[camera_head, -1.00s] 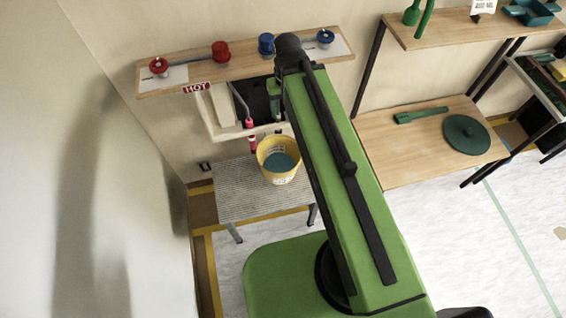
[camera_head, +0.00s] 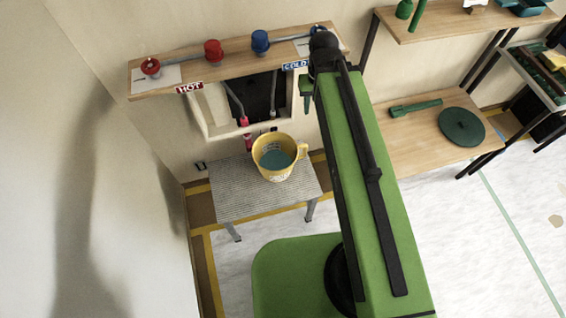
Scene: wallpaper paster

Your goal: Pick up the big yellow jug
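The big yellow jug (camera_head: 273,174) stands upright on a small grey table (camera_head: 232,200) below the taps. Its handle points to the right, and blue-green content shows inside it. My green arm stretches up the picture to the right of the jug, apart from it. The arm's far end is at the right end of the tap shelf.
A wooden shelf (camera_head: 190,75) with red and blue taps hangs above the jug, with HOT and COLD labels. A wooden bench (camera_head: 400,145) with a green round lid (camera_head: 461,127) is to the right. A wall closes the left side.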

